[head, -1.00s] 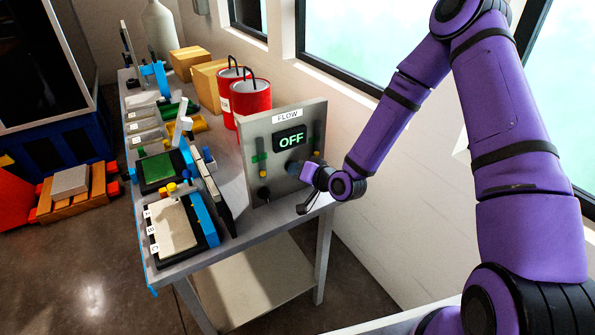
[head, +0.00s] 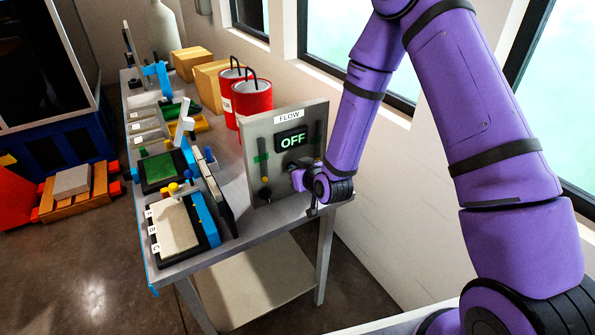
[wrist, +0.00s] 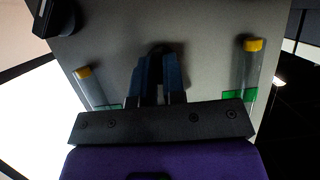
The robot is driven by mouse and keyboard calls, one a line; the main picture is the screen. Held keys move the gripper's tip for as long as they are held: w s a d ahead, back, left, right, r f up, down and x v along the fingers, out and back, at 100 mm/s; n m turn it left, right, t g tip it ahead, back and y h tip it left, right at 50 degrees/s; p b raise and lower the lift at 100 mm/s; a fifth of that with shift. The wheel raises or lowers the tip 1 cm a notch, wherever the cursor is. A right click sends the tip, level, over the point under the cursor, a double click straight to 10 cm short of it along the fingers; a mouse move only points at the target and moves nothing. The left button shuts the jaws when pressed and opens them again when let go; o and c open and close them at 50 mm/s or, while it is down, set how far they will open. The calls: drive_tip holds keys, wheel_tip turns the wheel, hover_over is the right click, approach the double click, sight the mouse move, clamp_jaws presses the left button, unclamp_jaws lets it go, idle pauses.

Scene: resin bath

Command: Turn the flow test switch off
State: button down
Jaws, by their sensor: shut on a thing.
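The flow panel (head: 253,132) stands upright at the near right end of the bench. Its display (head: 292,139) reads OFF in green. My gripper (head: 295,177) is at the panel's lower right front in the head view. In the wrist view, my gripper's blue fingers (wrist: 159,75) are shut on a dark switch piece (wrist: 158,50) on the panel face. Most of that piece is hidden between the fingers, so its exact position cannot be told. A clear tube with a yellow end stands on each side, one left (wrist: 84,73) and one right (wrist: 253,45), apart from the fingers.
A black knob (head: 265,193) sits low on the panel's left side. A black block (wrist: 52,15) shows at the wrist view's upper left. Red cans (head: 254,97) stand behind the panel; trays and a lettered pad (head: 176,226) lie left. The window wall is close on the right.

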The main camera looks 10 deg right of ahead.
drive_tip(key=shift+a, duration=0.1)
idle(0.5)
drive_tip(key=c, duration=1.2)
unclamp_jaws()
drive_tip(key=shift+w, duration=0.1)
